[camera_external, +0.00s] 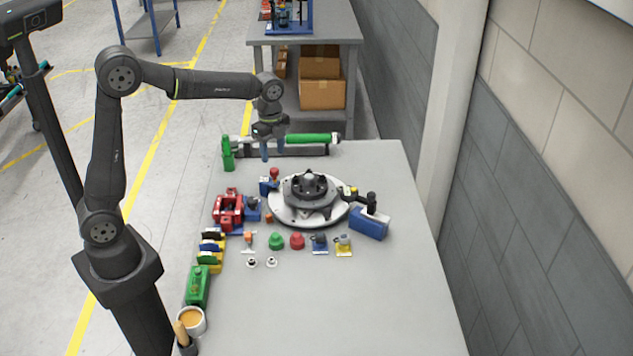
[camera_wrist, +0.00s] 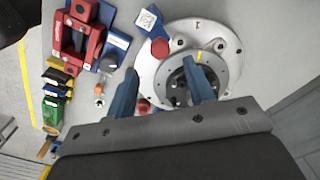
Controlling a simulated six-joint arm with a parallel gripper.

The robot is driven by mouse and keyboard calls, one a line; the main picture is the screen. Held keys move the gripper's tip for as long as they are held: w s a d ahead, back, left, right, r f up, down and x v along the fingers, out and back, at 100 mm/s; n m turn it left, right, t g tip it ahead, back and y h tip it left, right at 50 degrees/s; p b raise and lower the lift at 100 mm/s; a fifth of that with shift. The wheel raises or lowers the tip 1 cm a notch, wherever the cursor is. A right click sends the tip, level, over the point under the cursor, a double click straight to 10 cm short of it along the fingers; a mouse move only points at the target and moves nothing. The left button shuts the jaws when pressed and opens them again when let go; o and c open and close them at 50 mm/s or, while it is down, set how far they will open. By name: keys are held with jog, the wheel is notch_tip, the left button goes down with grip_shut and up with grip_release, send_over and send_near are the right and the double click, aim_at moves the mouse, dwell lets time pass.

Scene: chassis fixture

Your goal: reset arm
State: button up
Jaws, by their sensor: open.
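My gripper (camera_external: 265,150) hangs at the far end of the table, pointing down, beside the long dark fixture with a green cylinder (camera_external: 310,138). In the wrist view its two blue fingers (camera_wrist: 162,92) are spread apart with nothing between them. The round chassis fixture (camera_external: 285,212) stands mid-table, a pale disc with a dark hub on it. In the wrist view the disc (camera_wrist: 153,68) lies beyond the fingers, and the right finger covers part of the hub.
A red fixture (camera_external: 228,209) stands left of the disc, and a blue block (camera_external: 369,224) with a black tool stands right. The table's right front (camera_external: 350,310) is clear.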

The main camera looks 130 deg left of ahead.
aim_at(274, 169)
notch_tip(274, 169, down, 7)
jog(key=shift+r, duration=0.15)
jog(key=shift+r, duration=0.1)
dwell(0.3)
notch_tip(274, 169, up, 18)
notch_tip(274, 169, down, 20)
jog(key=shift+r, duration=0.25)
notch_tip(274, 169, up, 18)
jog(key=f, duration=0.1)
jog(key=w+d+r+m+y, duration=0.2)
jog(key=w+d+r+m, duration=0.1)
jog(key=w+d, duration=0.6)
jog(key=w+d+r+m+t+y, duration=0.1)
jog(key=w+d+r+m, duration=0.3)
jog(key=w+d, duration=0.5)
jog(key=w+m+y, duration=0.1)
jog(key=w, duration=0.2)
jog(key=shift+d, duration=0.2)
jog(key=shift+w, duration=0.1)
